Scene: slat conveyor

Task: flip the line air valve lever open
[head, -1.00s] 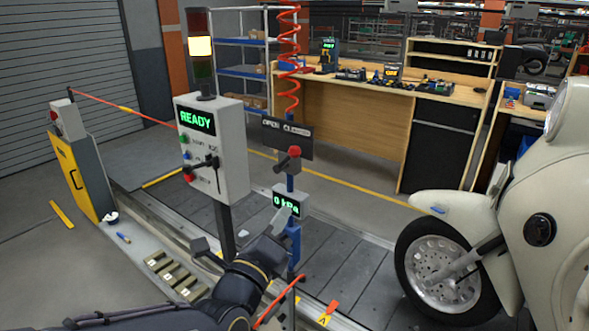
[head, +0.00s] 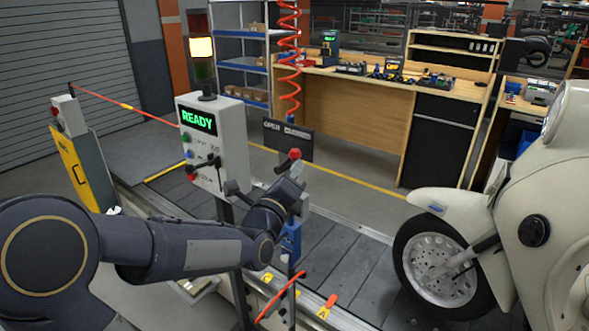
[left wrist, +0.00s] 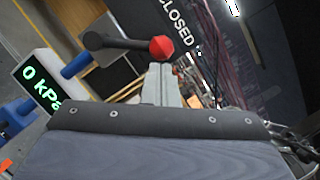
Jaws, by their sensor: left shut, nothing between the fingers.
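The line air valve lever (head: 283,167) is a dark bar with a red knob (head: 294,154), below a black sign (head: 288,138) in the head view. The lever also shows in the left wrist view, pointing right with its red knob (left wrist: 162,47) near the sign's word CLOSED (left wrist: 177,27). The gauge (left wrist: 40,82) there reads 0 kPa; my arm mostly hides it in the head view. My left gripper (head: 297,169) is shut and empty, just under the knob. Its fingertips (left wrist: 162,72) appear just below the knob in the wrist view; contact is unclear. My right gripper is out of view.
A control box (head: 213,145) reading READY stands left of the valve, its knobs close to my gripper. A red coiled hose (head: 289,60) hangs above. A cream motorbike (head: 520,210) stands at the right on the slat conveyor (head: 345,255). A workbench (head: 345,115) is behind.

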